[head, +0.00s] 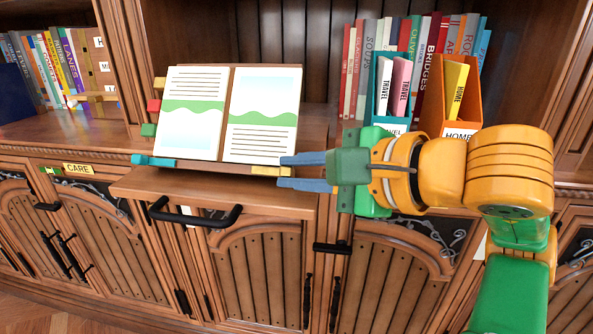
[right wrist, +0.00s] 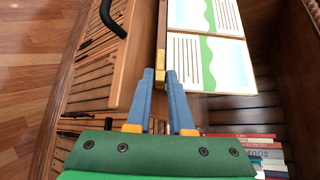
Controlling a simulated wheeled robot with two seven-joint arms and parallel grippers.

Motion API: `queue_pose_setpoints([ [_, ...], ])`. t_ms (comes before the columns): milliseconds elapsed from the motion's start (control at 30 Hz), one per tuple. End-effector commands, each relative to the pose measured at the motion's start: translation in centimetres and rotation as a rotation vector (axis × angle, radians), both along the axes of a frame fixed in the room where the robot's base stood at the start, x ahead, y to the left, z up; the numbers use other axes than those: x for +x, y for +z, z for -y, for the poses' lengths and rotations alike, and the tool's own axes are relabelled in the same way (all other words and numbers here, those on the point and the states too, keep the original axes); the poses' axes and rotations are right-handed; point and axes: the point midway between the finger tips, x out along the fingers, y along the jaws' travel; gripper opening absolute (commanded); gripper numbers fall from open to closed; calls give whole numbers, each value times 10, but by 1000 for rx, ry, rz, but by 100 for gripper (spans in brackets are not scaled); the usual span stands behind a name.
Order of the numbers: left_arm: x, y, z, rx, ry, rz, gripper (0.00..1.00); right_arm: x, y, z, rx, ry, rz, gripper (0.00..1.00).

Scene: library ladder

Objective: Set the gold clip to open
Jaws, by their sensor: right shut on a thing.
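The gold clip (head: 265,171) sits at the right end of the lower ledge of a wooden book stand (head: 215,168) that bears an open book (head: 225,112). It also shows in the right wrist view (right wrist: 161,75), by the book's corner. My right gripper (head: 281,172) reaches in from the right, with its blue fingertips one on each side of the clip's outer end. In the right wrist view the fingertips (right wrist: 159,74) are closed around the clip. I cannot tell whether the clip stands open or closed. My left gripper is not in view.
A teal clip (head: 153,160) sits at the ledge's left end. Red (head: 154,105) and green (head: 149,130) pieces are left of the book. A pulled-out board or drawer with a black handle (head: 195,217) is below. Teal and orange (head: 452,103) book holders stand behind my right arm.

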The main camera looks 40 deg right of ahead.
Motion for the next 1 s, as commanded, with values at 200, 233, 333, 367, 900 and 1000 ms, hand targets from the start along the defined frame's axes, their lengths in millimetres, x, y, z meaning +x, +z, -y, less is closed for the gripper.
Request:
queue_pose_setpoints([
  [200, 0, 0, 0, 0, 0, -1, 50, 0, -1, 0, 0, 1, -3, 50],
  [233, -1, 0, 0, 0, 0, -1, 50, 0, -1, 0, 0, 1, -3, 50],
  [333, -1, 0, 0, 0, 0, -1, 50, 0, -1, 0, 0, 0, -2, 50],
  [367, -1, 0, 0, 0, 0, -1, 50, 0, -1, 0, 0, 0, -2, 50],
  [900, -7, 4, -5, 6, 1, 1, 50, -66, 25, 8, 1, -1, -1, 50],
  [1000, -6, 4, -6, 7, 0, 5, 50, -67, 24, 8, 0, 0, -2, 50],
])
